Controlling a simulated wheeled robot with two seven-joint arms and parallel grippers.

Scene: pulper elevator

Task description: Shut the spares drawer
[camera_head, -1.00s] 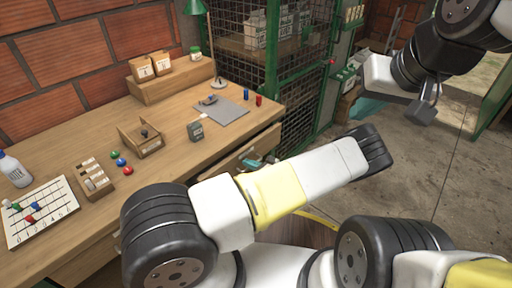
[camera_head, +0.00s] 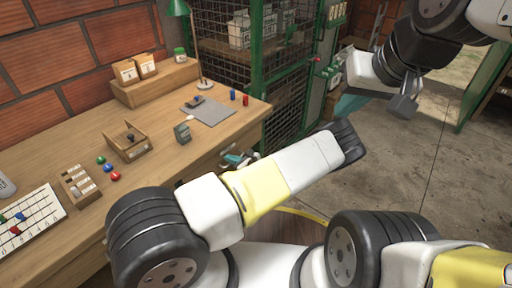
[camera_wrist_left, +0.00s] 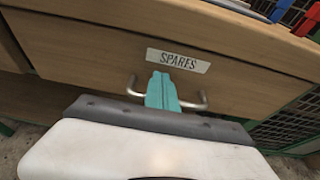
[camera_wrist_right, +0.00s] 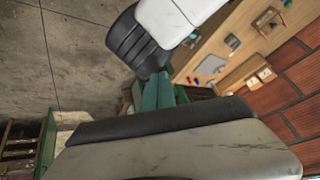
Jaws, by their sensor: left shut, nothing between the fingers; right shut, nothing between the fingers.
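The spares drawer (camera_wrist_left: 90,60) fills the left wrist view, with a white SPARES label (camera_wrist_left: 178,61) and a metal bar handle (camera_wrist_left: 200,103). Its front looks close under the tabletop edge; whether it is fully flush I cannot tell. My left gripper (camera_wrist_left: 161,78) is shut and empty, its teal fingers in front of the handle and just below the label. Whether they touch the front is unclear. In the head view this gripper (camera_head: 237,158) is partly hidden by my arm. My right gripper (camera_head: 348,104) is shut and empty, in the air away from the desk.
The wooden desk (camera_head: 160,170) carries a small open box (camera_head: 127,146), a grey mat (camera_head: 209,112), and red and blue cylinders near its right edge. A green mesh cage (camera_head: 290,95) stands behind its right end. Concrete floor (camera_head: 400,160) is clear on the right.

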